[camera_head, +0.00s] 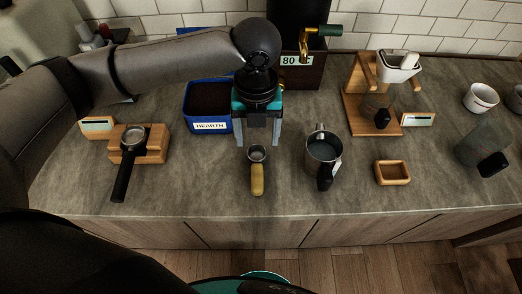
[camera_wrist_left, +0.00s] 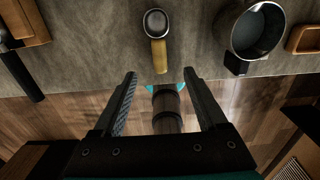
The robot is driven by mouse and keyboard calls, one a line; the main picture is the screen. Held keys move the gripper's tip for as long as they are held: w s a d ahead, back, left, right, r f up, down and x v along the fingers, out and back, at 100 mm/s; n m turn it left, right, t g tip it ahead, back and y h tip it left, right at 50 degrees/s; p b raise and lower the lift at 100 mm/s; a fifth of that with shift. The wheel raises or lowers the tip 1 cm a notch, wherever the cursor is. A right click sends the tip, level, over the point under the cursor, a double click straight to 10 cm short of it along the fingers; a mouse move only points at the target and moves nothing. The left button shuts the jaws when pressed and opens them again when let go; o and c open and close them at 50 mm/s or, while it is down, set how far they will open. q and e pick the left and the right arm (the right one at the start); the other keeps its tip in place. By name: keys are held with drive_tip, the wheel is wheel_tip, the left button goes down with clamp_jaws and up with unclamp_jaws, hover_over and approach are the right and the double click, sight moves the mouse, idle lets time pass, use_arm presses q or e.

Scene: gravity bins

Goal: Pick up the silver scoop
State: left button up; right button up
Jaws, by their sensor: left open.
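The silver scoop (camera_head: 257,153) with a yellow-tan handle lies on the grey counter, its bowl toward the back and its handle toward the front edge. In the left wrist view the scoop (camera_wrist_left: 156,24) is at the top middle, beyond the fingertips. My left gripper (camera_head: 259,142) is open and empty above the counter, right behind the scoop's bowl in the head view. Its two fingers (camera_wrist_left: 159,72) are spread wide in the wrist view and do not appear to touch the scoop. My right gripper does not show.
A dark metal pitcher (camera_head: 324,150) stands just right of the scoop. A portafilter (camera_head: 133,141) on a wooden stand is at left, a blue bin (camera_head: 209,127) behind. A small wooden tray (camera_head: 393,173) and pour-over stand (camera_head: 353,112) are at right. Counter beside the scoop's handle is clear.

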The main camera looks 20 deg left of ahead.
use_arm(q)
hover_over(257, 172)
wheel_tip(257, 172, down, 6)
drive_tip(key=shift+r, duration=0.25)
wheel_tip(257, 172, down, 4)
drive_tip(key=shift+w+r+b, duration=0.15)
drive_tip(key=shift+r+b, duration=0.05)
drive_tip(key=shift+b, duration=0.2)
drive_tip(key=shift+f, duration=0.45)
wheel_tip(257, 172, down, 5)
drive_tip(key=shift+r, duration=0.2)
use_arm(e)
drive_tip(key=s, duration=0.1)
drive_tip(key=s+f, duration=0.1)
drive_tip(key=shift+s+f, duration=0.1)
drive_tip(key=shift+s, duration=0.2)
use_arm(q)
clamp_jaws()
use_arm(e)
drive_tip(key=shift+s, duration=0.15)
